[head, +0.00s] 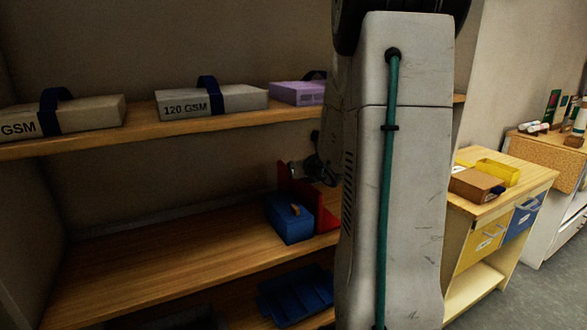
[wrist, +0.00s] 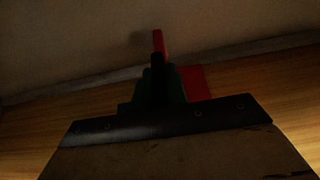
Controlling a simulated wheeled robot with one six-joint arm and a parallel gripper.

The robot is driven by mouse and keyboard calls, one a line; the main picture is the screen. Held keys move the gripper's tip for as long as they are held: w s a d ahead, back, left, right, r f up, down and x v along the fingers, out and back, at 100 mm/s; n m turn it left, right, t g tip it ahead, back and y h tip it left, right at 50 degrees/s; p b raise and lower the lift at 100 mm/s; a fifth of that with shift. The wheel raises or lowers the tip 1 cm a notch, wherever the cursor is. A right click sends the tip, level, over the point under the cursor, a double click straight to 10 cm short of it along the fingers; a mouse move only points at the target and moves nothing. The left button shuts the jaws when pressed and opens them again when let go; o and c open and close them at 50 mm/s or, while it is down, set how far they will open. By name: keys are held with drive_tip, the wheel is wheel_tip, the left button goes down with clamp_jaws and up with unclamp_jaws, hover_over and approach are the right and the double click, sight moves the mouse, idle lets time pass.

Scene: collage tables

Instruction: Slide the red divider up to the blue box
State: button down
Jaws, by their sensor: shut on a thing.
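The red divider (head: 326,220) stands upright on the middle shelf, partly hidden by my arm. The blue box (head: 290,222), with a small tan handle on its lid, stands just to its left; I cannot tell whether the two touch. My gripper (head: 308,170) is at the upper part of the divider, shut on it. In the wrist view my gripper (wrist: 158,72) is dark, with the red divider (wrist: 196,82) showing above and beside the fingers. The blue box does not show in the wrist view.
The middle shelf (head: 150,270) is clear left of the blue box. The upper shelf (head: 130,137) holds grey packs (head: 210,101) and a purple pack (head: 297,93). A blue tray (head: 295,295) lies below. A side table (head: 530,178) with a brown box (head: 477,185) stands at right.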

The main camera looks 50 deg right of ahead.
sight(308, 187)
drive_tip(key=c, duration=1.4)
unclamp_jaws()
drive_tip(key=shift+s, duration=0.1)
drive_tip(key=v, duration=0.7)
drive_tip(key=shift+s+a+r, duration=0.15)
drive_tip(key=shift+s, duration=0.15)
